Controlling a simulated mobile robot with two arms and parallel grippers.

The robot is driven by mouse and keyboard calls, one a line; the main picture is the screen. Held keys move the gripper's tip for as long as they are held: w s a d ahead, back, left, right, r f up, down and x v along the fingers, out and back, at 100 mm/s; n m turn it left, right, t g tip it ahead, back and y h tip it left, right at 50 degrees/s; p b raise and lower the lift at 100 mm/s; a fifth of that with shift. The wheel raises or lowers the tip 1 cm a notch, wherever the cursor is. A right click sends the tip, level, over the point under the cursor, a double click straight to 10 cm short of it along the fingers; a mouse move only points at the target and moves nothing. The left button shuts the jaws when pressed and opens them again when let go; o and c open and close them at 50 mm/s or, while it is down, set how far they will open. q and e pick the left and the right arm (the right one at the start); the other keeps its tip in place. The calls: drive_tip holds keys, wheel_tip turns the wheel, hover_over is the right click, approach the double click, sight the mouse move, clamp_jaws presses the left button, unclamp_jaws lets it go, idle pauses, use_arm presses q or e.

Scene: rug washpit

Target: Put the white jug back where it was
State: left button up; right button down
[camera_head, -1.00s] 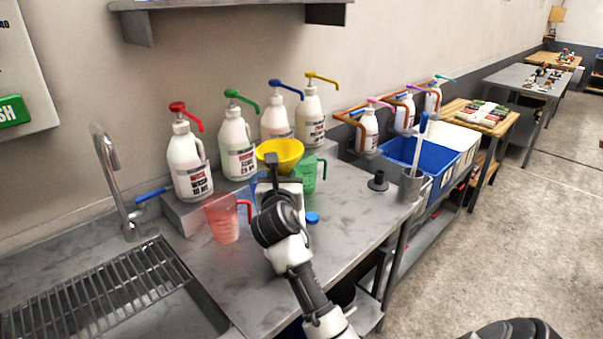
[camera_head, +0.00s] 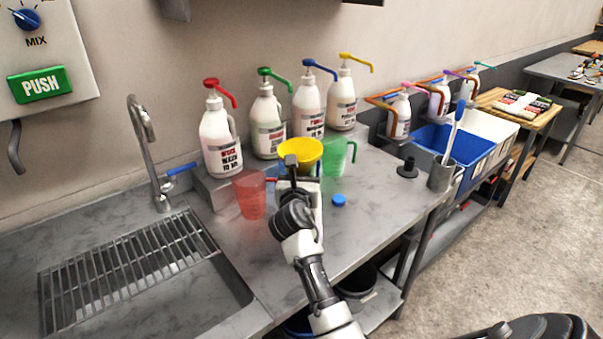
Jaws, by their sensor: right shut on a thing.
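Several white jugs with handles and coloured pumps stand along the wall: red-pump jug (camera_head: 220,142), green-pump jug (camera_head: 266,125), blue-pump jug (camera_head: 308,108) and yellow-pump jug (camera_head: 341,100). I cannot tell which is the task's white jug. My right gripper (camera_head: 291,161) is in front of them over the counter, its dark fingertip against the yellow funnel (camera_head: 302,150). It appears shut on the funnel; my wrist hides the grip and what is below. My left gripper is not in view.
A translucent red jug (camera_head: 250,195) and green jug (camera_head: 335,160) flank my right gripper. A blue cap (camera_head: 339,200) lies on the counter (camera_head: 375,205). The sink grate (camera_head: 130,265) is left; a grey holder (camera_head: 441,175) and blue bin (camera_head: 465,145) are right.

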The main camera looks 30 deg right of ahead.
drive_tip(key=c, duration=1.1)
unclamp_jaws()
drive_tip(key=shift+f, duration=0.1)
drive_tip(key=o, duration=0.4)
drive_tip(key=shift+s, duration=0.1)
drive_tip(key=b+v, duration=0.1)
drive_tip(key=v, duration=1.1)
drive_tip(key=shift+r+b, duration=0.2)
drive_tip(key=shift+b, duration=0.15)
